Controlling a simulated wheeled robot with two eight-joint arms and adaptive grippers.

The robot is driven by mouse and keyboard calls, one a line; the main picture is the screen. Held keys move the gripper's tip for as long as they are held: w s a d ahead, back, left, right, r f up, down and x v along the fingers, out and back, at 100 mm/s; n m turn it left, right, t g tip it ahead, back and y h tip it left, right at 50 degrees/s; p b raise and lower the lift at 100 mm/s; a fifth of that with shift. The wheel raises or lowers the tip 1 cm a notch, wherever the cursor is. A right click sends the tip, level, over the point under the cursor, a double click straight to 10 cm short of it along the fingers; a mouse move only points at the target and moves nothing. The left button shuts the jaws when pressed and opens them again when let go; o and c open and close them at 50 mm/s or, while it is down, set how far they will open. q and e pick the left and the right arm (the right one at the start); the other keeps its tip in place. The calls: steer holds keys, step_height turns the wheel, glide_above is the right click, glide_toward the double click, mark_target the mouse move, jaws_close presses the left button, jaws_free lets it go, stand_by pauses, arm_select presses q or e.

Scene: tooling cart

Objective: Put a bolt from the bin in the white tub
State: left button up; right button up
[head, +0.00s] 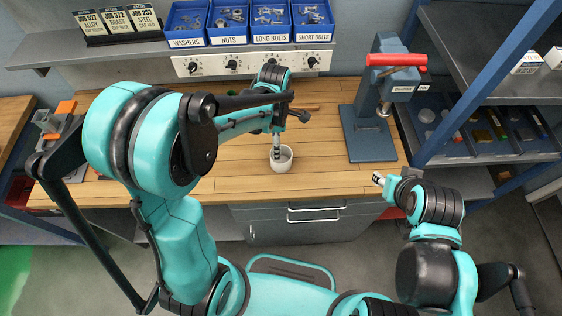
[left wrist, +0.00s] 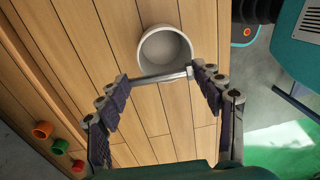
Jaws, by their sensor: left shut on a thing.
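The white tub (head: 287,163) stands on the wooden bench, and it also shows in the left wrist view (left wrist: 165,32). My left gripper (head: 276,153) points down at the tub's mouth. In the left wrist view its fingertips (left wrist: 160,77) are shut on a silver bolt (left wrist: 158,78), held crosswise with its head at the right. The bolt overlaps the tub's near rim there; its exact height above the tub is unclear. Blue bins of long bolts (head: 271,40) and short bolts (head: 313,38) sit on the shelf behind. My right gripper (head: 379,180) is by the bench's front edge, its jaws unclear.
Bins of washers (head: 187,44) and nuts (head: 229,41) sit beside the bolt bins. A press with a red handle (head: 396,60) stands right of the tub on the bench (head: 322,135). A grey shelf unit (head: 470,60) stands at the right.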

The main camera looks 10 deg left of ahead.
arm_select(q)
steer(key=shift+f, duration=0.35)
steer(key=o, duration=1.3)
steer(key=shift+c, duration=0.2)
step_height(320, 180, up, 12)
steer(key=shift+w, duration=0.4)
steer(key=shift+a, duration=0.15)
